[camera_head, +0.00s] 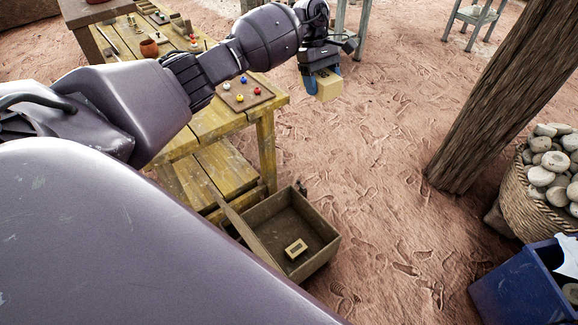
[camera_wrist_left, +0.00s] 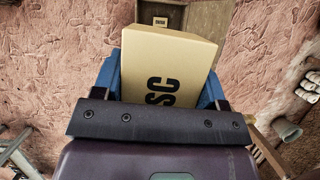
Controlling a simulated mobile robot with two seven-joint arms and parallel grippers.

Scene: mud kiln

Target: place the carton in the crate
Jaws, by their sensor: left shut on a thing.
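The carton (camera_head: 328,88) is a small tan box, held in the air to the right of the wooden table. My left gripper (camera_head: 318,82) is shut on it with blue fingers. In the left wrist view the carton (camera_wrist_left: 167,68) fills the space between the fingers and shows black letters "SC". The crate (camera_head: 322,240) is an open wooden box on the ground at the table's near right corner, below and to the left of the held carton. It also shows in the left wrist view (camera_wrist_left: 207,22), partly hidden behind the carton. My right gripper is not in view.
A small labelled block (camera_head: 296,248) lies inside the crate. A wooden post (camera_head: 500,95), a basket of stones (camera_head: 530,205) and a blue bin (camera_head: 520,290) stand right. Sandy ground between is clear.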

